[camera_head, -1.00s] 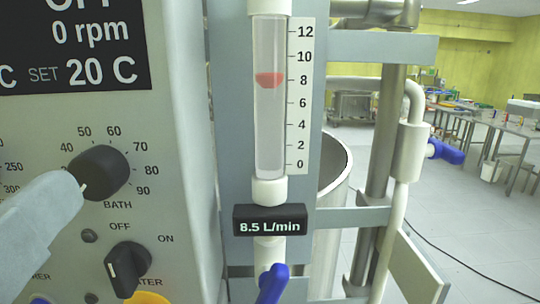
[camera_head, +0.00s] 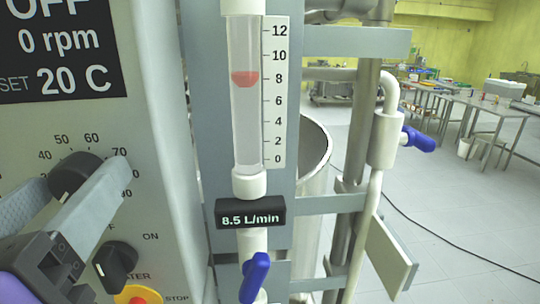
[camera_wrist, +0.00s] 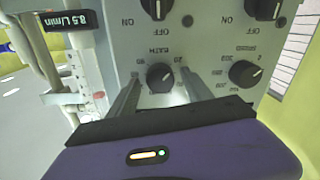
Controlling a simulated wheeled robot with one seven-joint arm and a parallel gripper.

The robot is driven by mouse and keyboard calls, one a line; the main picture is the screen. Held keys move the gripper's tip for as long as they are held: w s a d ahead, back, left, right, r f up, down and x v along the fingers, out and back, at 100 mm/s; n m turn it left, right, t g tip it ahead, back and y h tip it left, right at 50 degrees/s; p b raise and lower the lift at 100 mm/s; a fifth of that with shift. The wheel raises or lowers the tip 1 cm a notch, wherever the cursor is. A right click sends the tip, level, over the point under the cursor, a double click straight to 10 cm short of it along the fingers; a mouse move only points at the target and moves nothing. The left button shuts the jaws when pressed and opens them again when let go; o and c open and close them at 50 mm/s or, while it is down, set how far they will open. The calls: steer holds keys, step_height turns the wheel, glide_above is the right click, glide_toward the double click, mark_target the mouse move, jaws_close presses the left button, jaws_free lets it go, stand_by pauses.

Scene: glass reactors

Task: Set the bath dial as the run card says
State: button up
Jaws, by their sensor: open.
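The bath dial (camera_head: 75,172) is a black round knob on the grey control panel, ringed by numbers; 40 to 70 and 90 are readable in the head view. It also shows in the wrist view (camera_wrist: 160,76). My gripper (camera_head: 86,178) is open, with one grey finger on each side of the knob. In the wrist view both fingers flank the knob, with gaps that look clear. I cannot tell whether either touches it. The pointer direction is unclear. The display (camera_head: 60,50) reads 0 rpm and SET 20 C. I see no run card.
Below the bath dial is a black OFF/ON heater switch (camera_head: 115,265) and a yellow-ringed STOP button (camera_head: 137,295). To the right stand a flow tube (camera_head: 246,95), an 8.5 L/min readout (camera_head: 250,213) and a blue valve handle (camera_head: 255,277). Other knobs share the panel.

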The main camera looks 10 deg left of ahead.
jaws_close()
steer(key=shift+f+b, duration=0.1)
steer(key=shift+b, duration=0.45)
